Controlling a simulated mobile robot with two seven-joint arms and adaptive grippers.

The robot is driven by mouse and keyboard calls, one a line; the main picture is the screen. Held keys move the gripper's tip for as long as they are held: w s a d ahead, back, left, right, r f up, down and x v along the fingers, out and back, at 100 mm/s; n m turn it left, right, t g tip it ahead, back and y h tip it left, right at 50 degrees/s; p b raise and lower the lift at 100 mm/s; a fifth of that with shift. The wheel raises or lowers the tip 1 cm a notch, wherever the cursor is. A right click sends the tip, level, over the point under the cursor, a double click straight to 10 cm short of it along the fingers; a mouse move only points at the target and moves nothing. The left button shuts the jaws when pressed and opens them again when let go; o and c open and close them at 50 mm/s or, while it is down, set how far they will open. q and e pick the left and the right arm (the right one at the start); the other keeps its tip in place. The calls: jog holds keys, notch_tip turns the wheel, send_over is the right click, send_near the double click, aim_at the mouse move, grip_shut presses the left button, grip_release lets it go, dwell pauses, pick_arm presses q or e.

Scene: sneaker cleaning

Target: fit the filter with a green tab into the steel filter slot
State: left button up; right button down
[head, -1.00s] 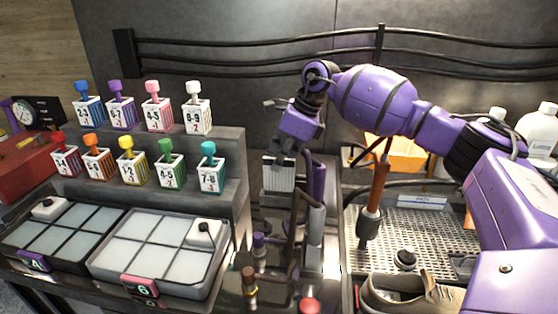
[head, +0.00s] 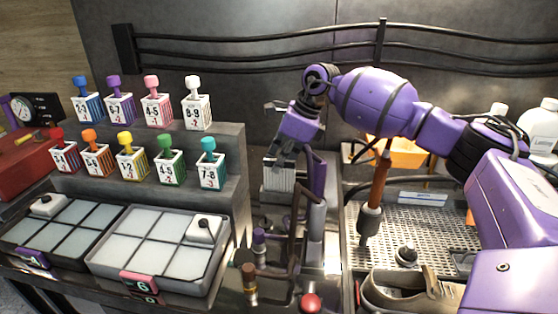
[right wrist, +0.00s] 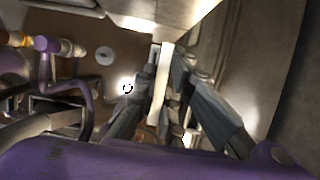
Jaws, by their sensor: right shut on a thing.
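My right gripper (head: 281,157) points down over a pale ribbed block (head: 279,178) at the middle of the bench. The block looks like the filter. The fingers are shut on its upper part. In the right wrist view a pale narrow strip (right wrist: 164,85) shows between the two dark fingers (right wrist: 158,105). No green tab can be made out on it; the fingers may hide it. A grey steel housing (head: 283,197) shows around the block's foot and may be the filter slot. How deep the block sits in it I cannot tell. My left gripper is out of view.
Purple and grey pipes (head: 315,200) stand close right of the block. A stepped rack (head: 228,150) of numbered boxes with coloured tops is at left, one green-topped (head: 167,160). Two trays (head: 165,285) lie in front. A perforated grate (head: 435,230) and a shoe (head: 400,292) are at right.

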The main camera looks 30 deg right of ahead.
jog(key=shift+f+b, duration=0.4)
jog(key=shift+f, duration=1)
jog(key=c, duration=1.8)
grip_release()
jog(key=shift+o, duration=0.2)
jog(key=v, duration=1.2)
jog(key=shift+a, duration=0.1)
